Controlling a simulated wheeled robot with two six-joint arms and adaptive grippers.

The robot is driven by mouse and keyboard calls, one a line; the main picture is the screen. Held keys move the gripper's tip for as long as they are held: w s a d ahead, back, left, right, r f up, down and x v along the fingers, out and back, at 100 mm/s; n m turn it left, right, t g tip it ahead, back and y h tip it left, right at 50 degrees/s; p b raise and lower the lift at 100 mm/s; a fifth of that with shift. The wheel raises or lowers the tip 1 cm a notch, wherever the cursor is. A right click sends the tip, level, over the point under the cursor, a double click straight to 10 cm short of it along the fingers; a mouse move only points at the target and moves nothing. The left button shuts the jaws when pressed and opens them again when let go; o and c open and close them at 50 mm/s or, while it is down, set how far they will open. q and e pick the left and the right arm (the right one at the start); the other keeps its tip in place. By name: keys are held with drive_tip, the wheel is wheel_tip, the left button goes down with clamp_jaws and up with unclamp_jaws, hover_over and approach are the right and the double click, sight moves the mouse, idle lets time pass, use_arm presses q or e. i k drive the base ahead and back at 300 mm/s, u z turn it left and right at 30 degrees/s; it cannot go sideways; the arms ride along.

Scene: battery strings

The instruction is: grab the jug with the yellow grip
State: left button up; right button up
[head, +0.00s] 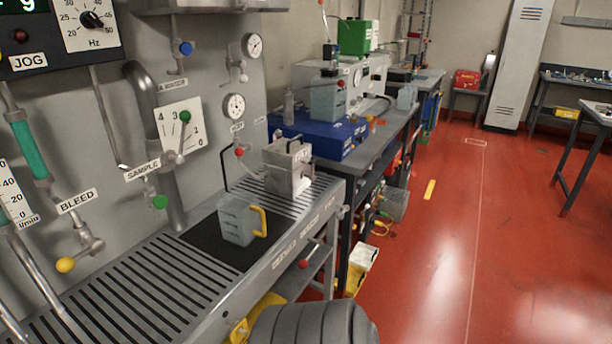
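The jug (237,221) is a translucent, pale blue-grey vessel with a yellow grip (262,221) on its right side. It stands upright on a black mat (203,244) on the slatted drain bench, below the pipe labelled SAMPLE. The grip faces right, toward the bench's front edge, and is unobstructed in this view. Neither of my grippers can be made out in the head view, and nothing is touching the jug.
A grey metal box (287,166) stands on the bench just behind the jug. Valve levers and pipes stick out from the panel at left, including a green-knobbed one (160,202). A dark ribbed rounded shape (314,326) fills the bottom middle. The red floor (440,260) at right is mostly open.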

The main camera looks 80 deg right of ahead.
sight(242, 219)
drive_tip(key=z, duration=2.6)
drive_tip(key=k, duration=0.45)
drive_tip(key=z, duration=0.9)
drive_tip(key=k, duration=0.8)
drive_tip(key=z, duration=0.9)
drive_tip(key=i, duration=1.85)
drive_tip(key=u, duration=0.4)
drive_tip(key=i, duration=1.15)
drive_tip(key=u, duration=1.3)
drive_tip(key=i, duration=0.9)
drive_tip(key=u, duration=1.2)
drive_tip(key=i, duration=0.25)
drive_tip(key=u, duration=0.1)
